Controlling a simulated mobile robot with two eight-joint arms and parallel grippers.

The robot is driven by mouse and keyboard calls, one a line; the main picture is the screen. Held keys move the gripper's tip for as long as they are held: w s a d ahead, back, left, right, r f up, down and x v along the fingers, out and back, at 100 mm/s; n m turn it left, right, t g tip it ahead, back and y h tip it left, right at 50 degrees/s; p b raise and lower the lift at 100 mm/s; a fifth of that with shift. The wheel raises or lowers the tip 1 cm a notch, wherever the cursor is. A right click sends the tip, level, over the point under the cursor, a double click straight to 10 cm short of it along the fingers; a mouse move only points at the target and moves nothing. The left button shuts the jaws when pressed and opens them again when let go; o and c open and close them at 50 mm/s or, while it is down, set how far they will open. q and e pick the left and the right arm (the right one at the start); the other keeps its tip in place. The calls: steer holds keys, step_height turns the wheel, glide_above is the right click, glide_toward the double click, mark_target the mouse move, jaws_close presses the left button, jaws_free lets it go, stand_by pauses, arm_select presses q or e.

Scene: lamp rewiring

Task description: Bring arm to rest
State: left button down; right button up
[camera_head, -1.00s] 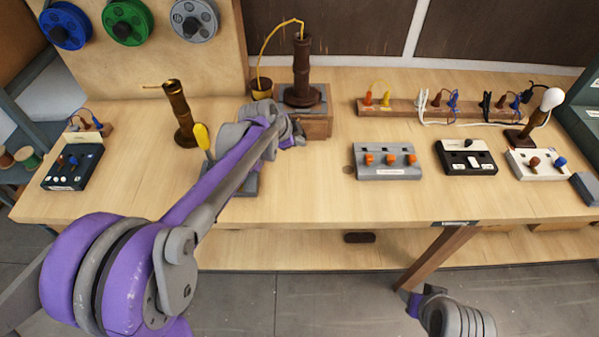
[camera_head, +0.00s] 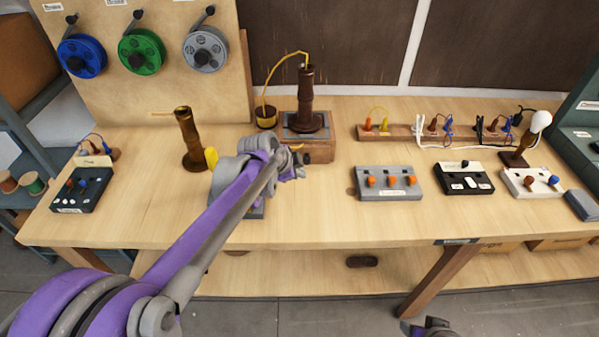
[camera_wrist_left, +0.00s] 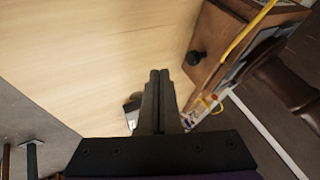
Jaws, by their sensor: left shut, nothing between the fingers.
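My left arm comes in from the left in the head view and reaches over the workbench (camera_head: 330,215). My left gripper (camera_head: 300,165) is near the front of the wooden box (camera_head: 319,151) that carries a brown lamp stem (camera_head: 305,95). In the left wrist view my left gripper (camera_wrist_left: 159,75) is shut with its two fingers together and nothing between them. The box (camera_wrist_left: 212,45) is to the right of the fingers, apart from them in that view. Only a small part of my right arm shows at the lower edge of the head view; its fingers cannot be made out.
A second brown stem (camera_head: 189,140) stands left of my arm. A grey switch box (camera_head: 388,182), a black one (camera_head: 464,178) and a white one (camera_head: 532,183) stand to the right. A wire rack (camera_head: 400,131) is behind them. The bench's front middle is clear.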

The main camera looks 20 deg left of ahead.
arm_select(q)
steer(key=v, duration=0.7)
arm_select(e)
steer(key=shift+w+d+r, duration=0.15)
steer(key=shift+w+r, duration=0.05)
steer(key=shift+w, duration=0.35)
arm_select(q)
steer(key=s+f+n+y, duration=0.1)
steer(key=s+f+n, duration=0.2)
steer(key=s, duration=0.5)
steer(key=s+f+n+g+y+p, duration=0.1)
steer(key=s+f+n, duration=0.2)
steer(key=s+n, duration=0.3)
steer(key=s+f+n, duration=0.3)
steer(key=s+n, duration=0.1)
steer(key=s, duration=0.7)
steer(key=shift+s+f+n+y+p, duration=0.15)
steer(key=shift+f+n+y+p, duration=0.15)
steer(key=shift+y+p, duration=0.1)
arm_select(e)
steer(key=shift+w+r, duration=0.25)
steer(key=shift+r, duration=0.65)
